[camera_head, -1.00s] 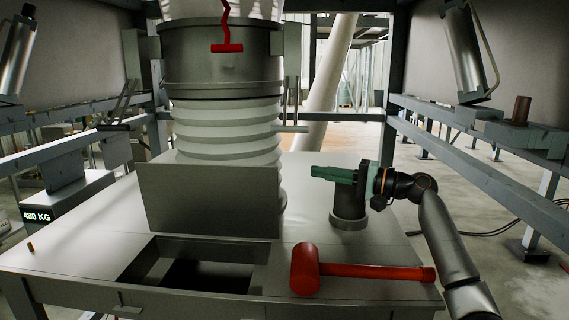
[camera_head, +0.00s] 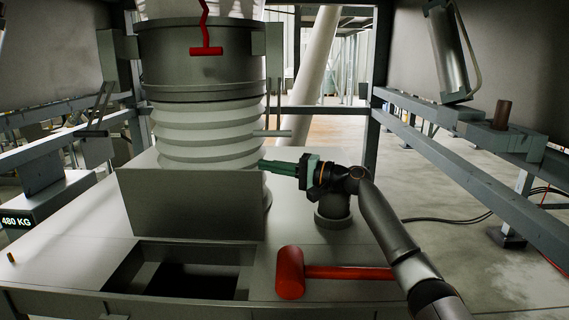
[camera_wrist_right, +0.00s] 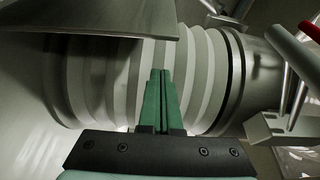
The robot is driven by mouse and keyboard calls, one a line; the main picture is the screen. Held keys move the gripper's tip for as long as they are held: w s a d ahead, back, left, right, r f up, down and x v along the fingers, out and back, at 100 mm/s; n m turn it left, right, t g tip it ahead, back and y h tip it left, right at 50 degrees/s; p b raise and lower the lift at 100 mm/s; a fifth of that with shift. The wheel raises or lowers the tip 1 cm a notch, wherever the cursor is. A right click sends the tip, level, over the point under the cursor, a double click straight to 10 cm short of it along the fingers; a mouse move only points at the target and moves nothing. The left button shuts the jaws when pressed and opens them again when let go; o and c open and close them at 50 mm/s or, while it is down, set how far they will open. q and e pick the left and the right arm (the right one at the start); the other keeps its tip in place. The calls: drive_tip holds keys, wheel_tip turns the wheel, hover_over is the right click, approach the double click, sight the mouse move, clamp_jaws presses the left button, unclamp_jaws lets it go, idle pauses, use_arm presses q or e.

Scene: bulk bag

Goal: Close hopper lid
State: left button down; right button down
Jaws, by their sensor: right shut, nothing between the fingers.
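The hopper lid (camera_head: 190,203) is a grey metal plate standing raised behind the square hopper opening (camera_head: 185,278) in the table top. The opening is uncovered and dark inside. The lid's edge also shows at the top of the right wrist view (camera_wrist_right: 95,18). My right gripper (camera_head: 262,164) is green, shut and empty. It points left, beside the white ribbed bellows, close to the lid's upper right corner. In the right wrist view its fingers (camera_wrist_right: 160,75) are together in front of the bellows. I cannot tell if they touch it. My left gripper is not in view.
The white bellows (camera_head: 205,135) rises behind the lid to a grey metal collar (camera_head: 200,60). A red mallet (camera_head: 290,272) lies right of the opening. A short dark cylinder (camera_head: 333,207) stands under my right wrist. Steel frame rails (camera_head: 430,140) run along the right.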

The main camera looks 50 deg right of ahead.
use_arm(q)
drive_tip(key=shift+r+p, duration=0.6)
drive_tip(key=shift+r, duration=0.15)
use_arm(e)
drive_tip(key=shift+s+a+f, duration=0.1)
drive_tip(key=shift+s+a, duration=0.45)
drive_tip(key=shift+a, duration=0.25)
drive_tip(key=shift+s+a+f, duration=0.1)
drive_tip(key=shift+s+a, duration=0.4)
drive_tip(key=shift+a, duration=0.3)
